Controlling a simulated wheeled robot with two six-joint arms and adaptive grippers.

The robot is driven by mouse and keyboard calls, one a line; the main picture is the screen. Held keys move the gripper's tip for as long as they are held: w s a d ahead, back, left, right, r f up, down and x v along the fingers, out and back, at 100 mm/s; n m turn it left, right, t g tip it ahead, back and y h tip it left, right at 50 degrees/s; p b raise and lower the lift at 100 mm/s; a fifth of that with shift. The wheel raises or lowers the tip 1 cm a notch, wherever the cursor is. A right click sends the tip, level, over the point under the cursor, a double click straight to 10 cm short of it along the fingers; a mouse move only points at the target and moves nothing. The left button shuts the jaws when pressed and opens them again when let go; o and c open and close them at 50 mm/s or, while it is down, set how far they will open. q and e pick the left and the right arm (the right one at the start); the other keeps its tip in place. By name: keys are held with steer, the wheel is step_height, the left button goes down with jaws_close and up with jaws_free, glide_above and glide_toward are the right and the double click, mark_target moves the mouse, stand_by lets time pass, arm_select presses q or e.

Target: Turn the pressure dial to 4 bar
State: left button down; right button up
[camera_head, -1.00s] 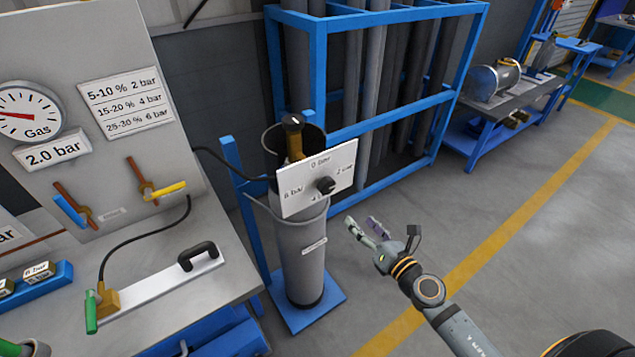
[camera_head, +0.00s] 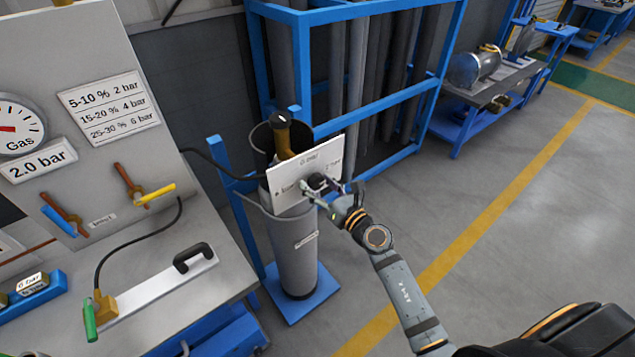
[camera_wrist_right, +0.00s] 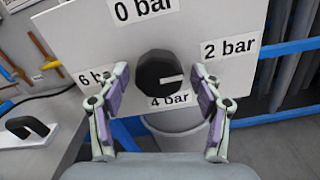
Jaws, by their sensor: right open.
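The pressure dial is a black round knob (camera_wrist_right: 160,78) on a white panel (camera_wrist_right: 225,22). The panel is marked 0 bar at the top, 2 bar at right, 4 bar at the bottom and 6 bar at left. The knob's white mark points right, toward 2 bar. In the head view the panel (camera_head: 283,183) stands at the gas cylinder (camera_head: 293,250), and my gripper partly hides the dial. My right gripper (camera_wrist_right: 159,76) is open, with one finger on each side of the knob and gaps visible between. It also shows in the head view (camera_head: 327,187). My left gripper is out of view.
A sloped gauge board (camera_head: 75,60) reads 2.0 bar and carries a card listing 2, 4 and 6 bar. A bench with a black-handled plate (camera_head: 165,282) is at left. A blue rack (camera_head: 385,130) stands behind the cylinder. The floor to the right is open.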

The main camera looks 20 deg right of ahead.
steer(key=shift+w+a, duration=0.1)
steer(key=c, duration=1.2)
steer(key=shift+o, duration=0.2)
steer(key=m+p, duration=0.2)
steer(key=m, duration=0.1)
steer(key=shift+r+p, duration=0.25)
steer(key=shift+p, duration=0.15)
steer(key=m+p, duration=0.3)
steer(key=m, duration=0.2)
steer(key=shift+a+m+p, duration=0.1)
steer(key=shift+m+p, duration=0.25)
steer(key=shift+m, duration=0.05)
steer(key=m+p, duration=0.3)
steer(key=m, duration=0.2)
steer(key=shift+r+p, duration=0.15)
steer(key=shift+p, duration=0.2)
steer(key=shift+m+p, duration=1.1)
steer(key=shift+m, duration=0.9)
